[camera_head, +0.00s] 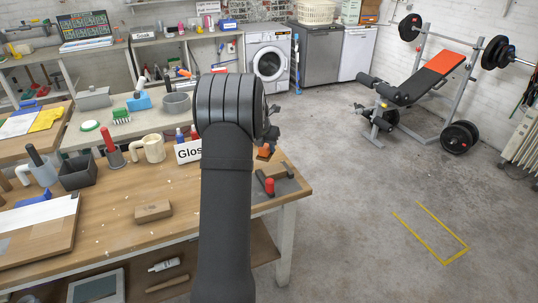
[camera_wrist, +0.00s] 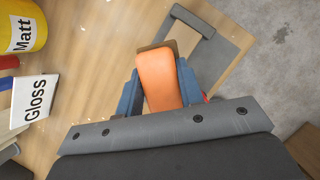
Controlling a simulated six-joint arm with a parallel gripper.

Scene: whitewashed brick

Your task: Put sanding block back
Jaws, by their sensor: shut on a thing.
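An orange sanding block (camera_wrist: 158,82) with a brown edge is held between the blue fingers of my gripper (camera_wrist: 158,88). In the head view the block (camera_head: 264,153) shows just right of my dark arm, above the table's right end. A grey tray (camera_wrist: 228,62) with a raised grey rim lies below and beyond the block in the wrist view. In the head view this tray (camera_head: 291,186) sits at the table's right corner. The block overlaps the tray's near-left part in the wrist view; whether they touch I cannot tell. My arm hides part of my gripper in the head view.
A red upright object (camera_head: 269,187) stands at the tray. A white Gloss sign (camera_head: 188,151) stands left of my arm, and a yellow Matt can (camera_wrist: 22,28) shows in the wrist view. A wooden block (camera_head: 153,211) lies on the table (camera_head: 110,232). Bare floor lies right of it.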

